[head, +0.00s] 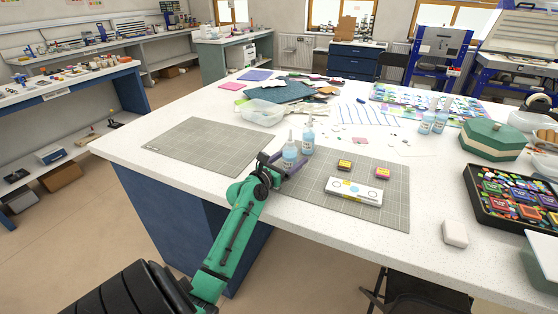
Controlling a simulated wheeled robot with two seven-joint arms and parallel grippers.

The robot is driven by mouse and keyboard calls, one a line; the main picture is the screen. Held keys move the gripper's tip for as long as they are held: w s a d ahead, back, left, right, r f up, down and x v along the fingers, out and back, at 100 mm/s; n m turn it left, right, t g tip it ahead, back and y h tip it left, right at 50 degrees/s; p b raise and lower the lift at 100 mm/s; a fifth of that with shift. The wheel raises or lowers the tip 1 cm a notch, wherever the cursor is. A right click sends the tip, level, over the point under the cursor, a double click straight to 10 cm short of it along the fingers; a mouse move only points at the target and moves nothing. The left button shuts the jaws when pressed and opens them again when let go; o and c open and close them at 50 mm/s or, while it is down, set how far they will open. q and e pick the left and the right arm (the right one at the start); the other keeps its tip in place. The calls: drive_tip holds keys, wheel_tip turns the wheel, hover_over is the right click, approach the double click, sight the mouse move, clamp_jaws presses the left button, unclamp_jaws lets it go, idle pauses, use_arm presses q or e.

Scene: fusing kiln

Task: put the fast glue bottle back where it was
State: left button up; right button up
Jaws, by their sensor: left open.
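Several clear bottles with pale blue labels and nozzle tops stand upright on the white table; the labels are too small to read, so I cannot tell which is the fast glue bottle. One bottle (290,154) stands at my left gripper (279,166), by the left edge of the right-hand cutting mat. A second bottle (308,138) stands just behind it. Two more bottles, one (426,122) and another (441,120), stand together farther right. My left gripper is open, its fingers close around the lower part of the nearest bottle; contact is unclear. My right gripper is out of view.
The right-hand grey mat (310,205) holds small boxes and a white case (354,191). The left-hand grey mat (200,145) is bare. A clear tub (260,112) stands behind. A green lidded box (494,140) and black tray (474,186) crowd the right side.

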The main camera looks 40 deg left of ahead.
use_arm(q)
drive_tip(key=s, duration=0.6)
drive_tip(key=s+b, duration=0.1)
drive_tip(key=s, duration=0.2)
drive_tip(key=shift+s+d+r, duration=0.1)
drive_tip(key=shift+s+d, duration=0.2)
drive_tip(key=shift+d, duration=0.1)
